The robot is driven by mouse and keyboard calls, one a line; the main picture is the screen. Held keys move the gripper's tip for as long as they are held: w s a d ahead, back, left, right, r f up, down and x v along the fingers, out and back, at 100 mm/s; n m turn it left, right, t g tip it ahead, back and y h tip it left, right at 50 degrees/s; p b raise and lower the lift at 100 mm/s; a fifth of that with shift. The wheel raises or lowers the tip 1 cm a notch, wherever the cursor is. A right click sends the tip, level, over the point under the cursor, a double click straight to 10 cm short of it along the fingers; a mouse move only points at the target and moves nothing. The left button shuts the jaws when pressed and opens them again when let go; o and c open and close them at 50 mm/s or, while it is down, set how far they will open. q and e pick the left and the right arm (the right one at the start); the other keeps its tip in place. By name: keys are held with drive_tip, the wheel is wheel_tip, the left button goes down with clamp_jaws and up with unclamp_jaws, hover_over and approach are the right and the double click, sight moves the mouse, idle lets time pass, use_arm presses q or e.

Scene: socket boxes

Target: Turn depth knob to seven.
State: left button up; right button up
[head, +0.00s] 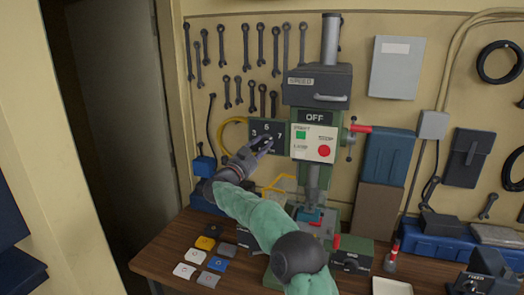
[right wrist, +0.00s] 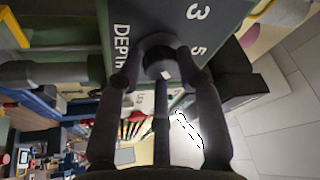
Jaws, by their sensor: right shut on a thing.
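In the right wrist view, the gripper's fingers (right wrist: 157,75) are shut around the round dark depth knob (right wrist: 158,55). A small pale mark shows on the knob. The panel there (right wrist: 150,18) shows part of the word DEPTH and the digits 3 and 5. Which digit the knob points to cannot be told. My left gripper is out of view.
The drill press control box (head: 313,144) with a green and a red button sits right of the panel, under an OFF display (head: 315,118). A red-handled lever (head: 358,129) sticks out at its right. Several coloured tiles (head: 184,271) lie on the bench at the left.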

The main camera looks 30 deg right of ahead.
drive_tip(key=shift+r+m, duration=0.35)
drive_tip(key=shift+m, duration=0.15)
drive_tip(key=o, duration=1.1)
drive_tip(key=shift+f, duration=0.1)
drive_tip(key=shift+f, duration=0.1)
drive_tip(key=shift+a, duration=0.15)
drive_tip(key=v, duration=1.1)
drive_tip(key=shift+a, duration=0.4)
